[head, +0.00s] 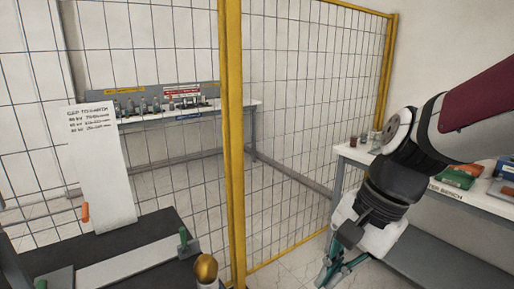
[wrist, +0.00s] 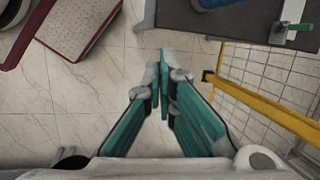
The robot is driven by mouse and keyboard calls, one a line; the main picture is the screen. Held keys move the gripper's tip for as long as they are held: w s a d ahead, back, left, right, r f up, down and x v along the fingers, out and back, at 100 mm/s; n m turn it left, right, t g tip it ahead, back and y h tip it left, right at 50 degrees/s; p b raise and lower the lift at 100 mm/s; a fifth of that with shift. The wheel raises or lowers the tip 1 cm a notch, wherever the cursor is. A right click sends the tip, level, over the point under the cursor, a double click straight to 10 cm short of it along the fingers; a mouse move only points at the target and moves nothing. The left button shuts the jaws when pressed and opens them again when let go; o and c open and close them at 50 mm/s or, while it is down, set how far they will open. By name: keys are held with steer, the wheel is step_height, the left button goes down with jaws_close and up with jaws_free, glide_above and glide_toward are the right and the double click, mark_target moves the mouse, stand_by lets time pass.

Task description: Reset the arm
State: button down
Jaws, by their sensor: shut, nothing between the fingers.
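My gripper (wrist: 164,88) shows in the wrist view with its two teal fingers together at the tips. Nothing is between them, and the tiled floor lies below. In the head view my gripper (head: 333,273) hangs at the lower right, pointing down, partly cut off by the bottom edge. My arm (head: 455,125) reaches in from the right edge, bends, and runs down to the gripper, in front of the test bench.
A yellow-framed mesh fence (head: 234,140) stands left of my arm. Behind it is a bench with several bushings (head: 150,105). A white test bench (head: 350,153) with small items stands at right. A dark table (head: 150,230) with a white sign (head: 105,175) is front left.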

steer(key=s+d+r+n+t+h, duration=0.3)
steer(key=s+d+r+n+t, duration=0.1)
steer(key=s+d+n, duration=0.3)
steer(key=s+n, duration=0.1)
steer(key=n, duration=0.1)
steer(key=shift+s+d+n+h, duration=0.2)
steer(key=shift+s+n+h, duration=0.1)
steer(key=shift+h, duration=0.1)
steer(key=shift+a, duration=0.1)
